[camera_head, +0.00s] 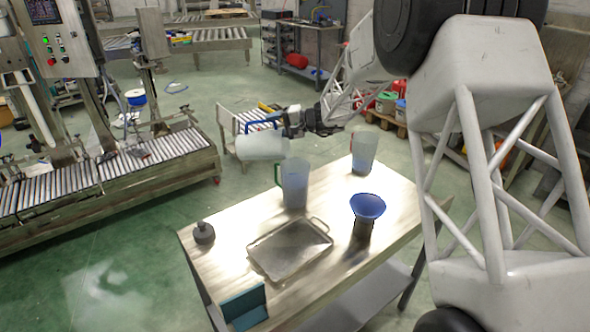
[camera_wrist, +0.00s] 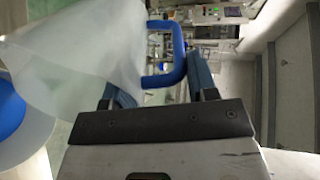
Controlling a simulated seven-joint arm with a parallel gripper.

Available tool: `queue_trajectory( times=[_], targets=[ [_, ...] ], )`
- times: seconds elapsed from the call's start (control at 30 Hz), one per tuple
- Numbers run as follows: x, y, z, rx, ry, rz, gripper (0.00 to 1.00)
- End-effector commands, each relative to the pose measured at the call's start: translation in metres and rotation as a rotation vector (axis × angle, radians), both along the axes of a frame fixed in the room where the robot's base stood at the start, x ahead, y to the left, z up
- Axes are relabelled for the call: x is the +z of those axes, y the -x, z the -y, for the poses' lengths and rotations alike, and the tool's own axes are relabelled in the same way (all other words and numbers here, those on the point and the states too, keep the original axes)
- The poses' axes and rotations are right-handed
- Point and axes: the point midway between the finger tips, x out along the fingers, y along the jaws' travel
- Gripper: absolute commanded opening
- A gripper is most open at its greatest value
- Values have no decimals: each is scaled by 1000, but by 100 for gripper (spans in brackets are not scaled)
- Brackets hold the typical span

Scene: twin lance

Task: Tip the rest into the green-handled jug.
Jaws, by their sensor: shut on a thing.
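My gripper (camera_head: 290,122) is shut on the blue handle (camera_wrist: 180,58) of a translucent white jug (camera_head: 262,146). This jug is tipped over, lying nearly level in the air. In the wrist view its pale body (camera_wrist: 75,70) fills the upper left, beside my fingers. The green-handled jug (camera_head: 296,185) stands upright on the table, below and slightly right of the held jug in the head view. It looks translucent and bluish; its fill level is unclear. I see no stream between the jugs, and cannot tell whether liquid is left in the held one.
On the table (camera_head: 335,190) stand a red-handled jug (camera_head: 364,153) and a blue funnel (camera_head: 368,206) on a dark holder. A metal tray (camera_head: 268,262), a dark grey pot (camera_head: 204,233) and a teal box (camera_head: 244,306) are nearer the front. A roller conveyor (camera_head: 110,180) runs at left.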

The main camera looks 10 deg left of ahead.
Motion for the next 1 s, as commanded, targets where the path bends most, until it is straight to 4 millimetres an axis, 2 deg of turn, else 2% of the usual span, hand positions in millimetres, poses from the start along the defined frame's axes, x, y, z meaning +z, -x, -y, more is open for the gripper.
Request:
queue_trajectory(
  times=[0.03, 0.13, 0.3, 1.0],
  targets=[
    [-2, 1, -12, 4, 36, 1, 4],
    [-6, 1, -30, 5, 112, 2, 4],
    [-15, 1, -42, 2, 223, 0, 4],
    [-16, 0, -44, 2, 245, -1, 4]
  ],
)
